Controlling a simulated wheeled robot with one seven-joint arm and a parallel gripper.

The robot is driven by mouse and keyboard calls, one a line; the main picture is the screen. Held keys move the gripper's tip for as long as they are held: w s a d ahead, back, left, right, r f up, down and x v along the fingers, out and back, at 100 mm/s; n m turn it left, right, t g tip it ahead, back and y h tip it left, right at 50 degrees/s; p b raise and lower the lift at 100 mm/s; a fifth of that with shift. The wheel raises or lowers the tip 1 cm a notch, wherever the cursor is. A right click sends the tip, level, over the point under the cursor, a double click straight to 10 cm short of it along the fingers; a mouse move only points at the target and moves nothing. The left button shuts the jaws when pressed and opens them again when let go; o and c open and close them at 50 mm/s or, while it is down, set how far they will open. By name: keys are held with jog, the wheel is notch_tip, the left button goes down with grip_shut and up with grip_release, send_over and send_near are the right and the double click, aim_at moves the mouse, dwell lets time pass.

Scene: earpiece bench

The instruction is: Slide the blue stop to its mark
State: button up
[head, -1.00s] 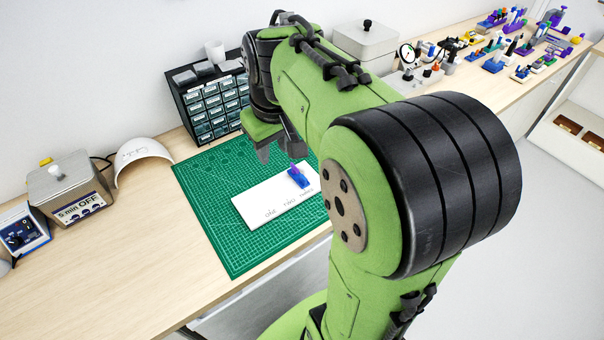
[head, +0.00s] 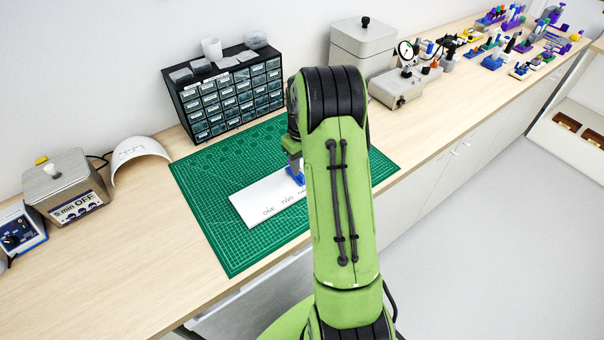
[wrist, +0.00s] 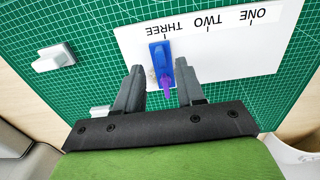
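The blue stop (wrist: 160,52), with a purple upright knob (wrist: 167,86), sits on a white board (wrist: 225,62) marked ONE, TWO and THREE. In the wrist view the stop is at the THREE end, beside that word; its exact alignment with a mark cannot be told. My gripper (wrist: 159,69) is open, its two dark fingers on either side of the stop and knob, with gaps visible. In the head view the stop (head: 296,176) is partly hidden beneath my gripper (head: 293,160), and my arm covers the right end of the board (head: 262,200).
The board lies on a green cutting mat (head: 215,235). In the wrist view a white block (wrist: 54,58) and a smaller pale piece (wrist: 100,111) lie on the mat. A drawer cabinet (head: 228,95) stands behind. The mat's left part is clear.

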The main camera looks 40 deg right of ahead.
aim_at(302, 174)
notch_tip(302, 174, down, 4)
jog(key=shift+f, duration=0.1)
grip_shut()
dwell(1.5)
